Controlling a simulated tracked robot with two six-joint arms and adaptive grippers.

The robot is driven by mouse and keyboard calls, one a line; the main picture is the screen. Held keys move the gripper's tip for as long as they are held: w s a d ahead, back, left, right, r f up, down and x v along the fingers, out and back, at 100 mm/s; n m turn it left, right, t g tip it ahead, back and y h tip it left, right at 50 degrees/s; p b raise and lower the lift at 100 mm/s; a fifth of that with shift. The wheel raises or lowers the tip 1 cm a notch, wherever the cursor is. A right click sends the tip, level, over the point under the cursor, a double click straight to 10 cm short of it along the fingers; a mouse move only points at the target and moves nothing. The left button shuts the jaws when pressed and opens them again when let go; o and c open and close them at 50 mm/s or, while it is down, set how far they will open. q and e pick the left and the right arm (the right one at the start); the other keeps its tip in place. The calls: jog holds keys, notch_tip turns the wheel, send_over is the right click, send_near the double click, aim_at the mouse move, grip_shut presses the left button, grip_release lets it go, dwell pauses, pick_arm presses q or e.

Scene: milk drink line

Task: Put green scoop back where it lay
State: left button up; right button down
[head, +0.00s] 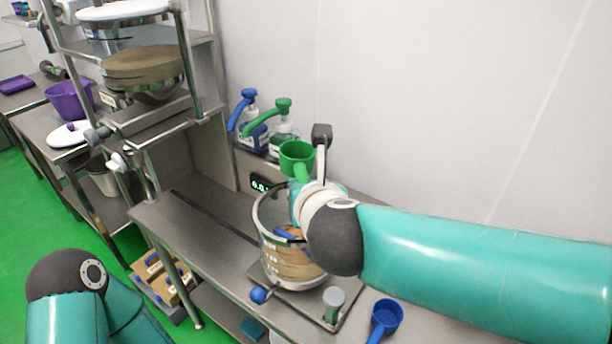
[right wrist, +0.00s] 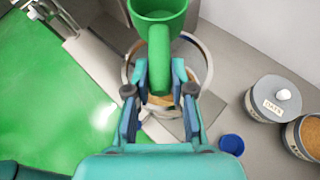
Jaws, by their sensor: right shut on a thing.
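The green scoop (head: 297,155) is held up above the steel pot (head: 264,232), its cup pointing away from my wrist. In the right wrist view the scoop's handle (right wrist: 159,55) lies between the fingers of my right gripper (right wrist: 159,82), which is shut on it. The gripper's fingers are mostly hidden behind my wrist in the head view. A blue scoop (head: 386,317) lies on the bench at the lower right, apart from the gripper. My left gripper is out of view; only part of its arm shows.
A blue-topped pump bottle (head: 250,135) and a green-topped one (head: 283,140) stand behind the pot by the wall. A lidded grey jar (right wrist: 272,97) and an open jar (right wrist: 310,137) stand at the right. The bench left of the pot (head: 185,225) is clear.

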jog(key=shift+r+n, duration=0.2)
jog(key=shift+n, duration=0.1)
